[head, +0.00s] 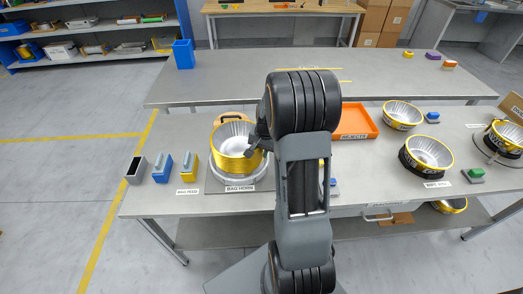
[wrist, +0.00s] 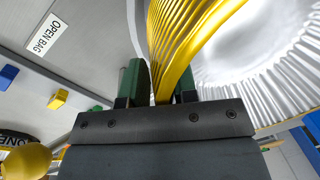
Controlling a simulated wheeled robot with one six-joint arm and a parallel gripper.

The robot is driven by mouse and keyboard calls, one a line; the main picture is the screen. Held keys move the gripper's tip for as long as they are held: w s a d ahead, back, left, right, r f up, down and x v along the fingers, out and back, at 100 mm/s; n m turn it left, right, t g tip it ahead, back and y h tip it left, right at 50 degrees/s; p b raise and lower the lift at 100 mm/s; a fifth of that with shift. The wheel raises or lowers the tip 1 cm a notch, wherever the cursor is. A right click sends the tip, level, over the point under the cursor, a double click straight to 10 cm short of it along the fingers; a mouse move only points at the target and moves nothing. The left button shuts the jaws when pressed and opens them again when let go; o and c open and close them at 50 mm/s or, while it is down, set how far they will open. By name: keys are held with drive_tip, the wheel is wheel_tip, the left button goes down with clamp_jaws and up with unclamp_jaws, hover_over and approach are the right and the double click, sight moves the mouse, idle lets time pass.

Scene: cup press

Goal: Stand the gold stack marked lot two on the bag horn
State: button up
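A gold stack of foil cups (head: 232,158) with a silvery inside stands upright in the head view. It is over the round grey bag horn (head: 238,177), behind the BAG HORN label; whether it rests fully on it I cannot tell. My gripper (head: 256,148) is at the stack's right side, partly hidden by my arm. In the wrist view my gripper (wrist: 161,85) has its green pads on either side of the gold stack's layered rims (wrist: 172,45), shut on them. No lot mark is readable on this stack.
A black-banded gold stack (head: 427,158) and another gold stack (head: 402,114) stand to the right. An orange rejects tray (head: 353,122) lies behind my arm. Black, blue and yellow blocks (head: 162,167) stand left of the horn. The rear table (head: 230,85) is mostly clear.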

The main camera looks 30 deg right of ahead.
drive_tip(key=shift+o, duration=1.3)
drive_tip(key=shift+r, duration=0.15)
wheel_tip(320, 180, up, 11)
drive_tip(key=s, duration=0.1)
drive_tip(key=s+a+r+n+t, duration=0.1)
drive_tip(key=s+a+n, duration=0.4)
drive_tip(key=a, duration=0.3)
drive_tip(key=s+a+r+n+t+h, duration=0.1)
drive_tip(key=s+a+r+n, duration=0.1)
drive_tip(key=s+a+n, duration=0.3)
drive_tip(key=s+a, duration=0.3)
drive_tip(key=shift+s+a+r+n, duration=0.25)
drive_tip(key=shift+s+r+n, duration=0.05)
